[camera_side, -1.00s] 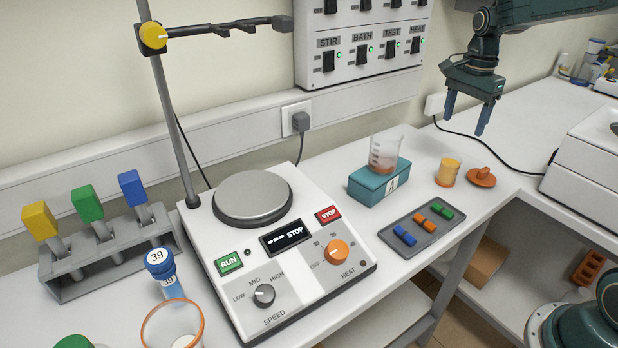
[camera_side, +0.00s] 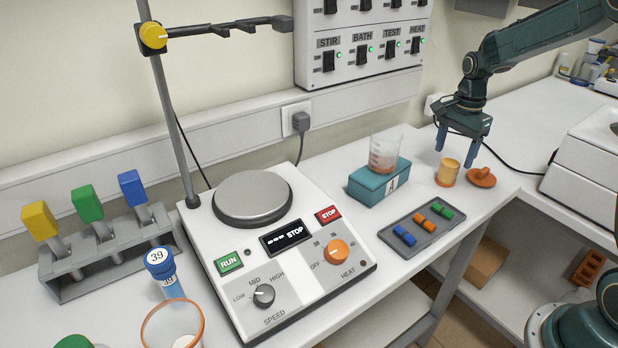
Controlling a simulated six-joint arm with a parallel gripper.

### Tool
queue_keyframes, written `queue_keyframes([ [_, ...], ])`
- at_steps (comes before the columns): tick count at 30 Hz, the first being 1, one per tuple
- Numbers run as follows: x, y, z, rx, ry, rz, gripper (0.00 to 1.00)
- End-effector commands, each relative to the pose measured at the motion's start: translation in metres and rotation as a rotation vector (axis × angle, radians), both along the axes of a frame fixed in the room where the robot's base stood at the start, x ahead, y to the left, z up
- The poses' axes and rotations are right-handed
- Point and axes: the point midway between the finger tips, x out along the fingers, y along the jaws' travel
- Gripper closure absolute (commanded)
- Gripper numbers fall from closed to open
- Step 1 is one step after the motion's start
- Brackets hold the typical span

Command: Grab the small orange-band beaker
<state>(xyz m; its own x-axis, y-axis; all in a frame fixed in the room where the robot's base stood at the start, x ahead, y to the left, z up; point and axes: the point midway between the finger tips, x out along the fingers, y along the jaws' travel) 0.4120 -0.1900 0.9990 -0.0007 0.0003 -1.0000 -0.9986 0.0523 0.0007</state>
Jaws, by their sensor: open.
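A small clear beaker (camera_side: 385,150) with reddish-orange markings stands upright on a teal block (camera_side: 372,187) labelled A. A larger clear beaker (camera_side: 172,330) with an orange rim is cut off at the bottom left edge. My gripper (camera_side: 454,157) is open and points down, empty, to the right of the small beaker and apart from it. Its fingertips appear just above a small yellow-orange jar (camera_side: 447,174), one to each side in the picture. I cannot tell their exact height over it.
An orange lid (camera_side: 482,178) lies right of the jar. A grey tray (camera_side: 422,245) with blue, orange and green pieces lies in front. A white machine (camera_side: 590,160) stands right.

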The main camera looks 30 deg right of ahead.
Motion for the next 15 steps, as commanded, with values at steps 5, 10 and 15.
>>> queue_keyframes([
  [5, 0.0, 0.0, -0.005, 0.0, 0.001, 0.0, 0.31],
  [10, 0.001, 0.0, -0.021, 0.001, 0.002, 0.0, 0.31],
  [15, 0.001, 0.001, -0.041, 0.001, 0.003, 0.0, 0.31],
])
